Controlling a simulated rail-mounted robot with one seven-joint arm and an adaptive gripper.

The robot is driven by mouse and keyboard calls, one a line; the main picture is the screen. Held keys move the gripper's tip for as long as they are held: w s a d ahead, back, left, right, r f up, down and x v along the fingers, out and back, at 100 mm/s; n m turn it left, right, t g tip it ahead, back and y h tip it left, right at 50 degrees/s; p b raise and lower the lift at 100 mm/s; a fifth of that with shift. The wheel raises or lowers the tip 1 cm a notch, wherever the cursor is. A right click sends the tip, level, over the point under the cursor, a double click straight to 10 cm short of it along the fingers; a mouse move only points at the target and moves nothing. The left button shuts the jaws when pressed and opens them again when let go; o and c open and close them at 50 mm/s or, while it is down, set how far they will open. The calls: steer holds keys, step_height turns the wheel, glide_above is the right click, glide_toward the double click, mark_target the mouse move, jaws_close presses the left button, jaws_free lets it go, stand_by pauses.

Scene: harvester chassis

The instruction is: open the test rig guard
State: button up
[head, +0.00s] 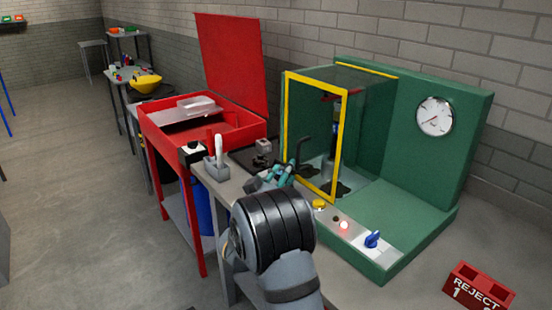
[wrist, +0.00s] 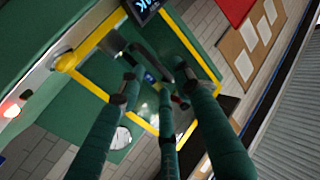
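The test rig (head: 400,215) is a green housing with a round gauge. Its guard (head: 316,74) is a clear panel in a yellow frame, upright and apparently closed across the rig's front-left opening. The yellow frame also shows in the wrist view (wrist: 197,63), ahead of my fingers. A dark upright handle (head: 299,150) appears at the guard's left side. My gripper (head: 275,175), with teal fingers, is just left of the guard, near that handle. In the wrist view my fingers (wrist: 160,88) are spread, with nothing clearly held. Whether they touch the handle cannot be told.
The rig's front panel has a yellow button (head: 319,205), a lit red lamp (head: 343,225) and a blue knob (head: 372,239). A red REJECT bin (head: 479,289) stands at lower right. A red open-lidded cabinet (head: 155,135) stands to the left. Small items crowd the bench beside my gripper.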

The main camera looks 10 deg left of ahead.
mark_target(299, 157)
steer(key=w+d+p, duration=0.1)
steer(key=w, duration=0.2)
steer(key=w+d+p, duration=0.1)
steer(key=w, duration=0.2)
steer(key=w+d+p, duration=0.1)
steer(key=w, duration=0.2)
steer(key=shift+d+r+p, duration=0.3)
steer(key=shift+r+p, duration=0.1)
steer(key=shift+a+f, duration=0.1)
steer(key=c, duration=0.3)
jaws_close()
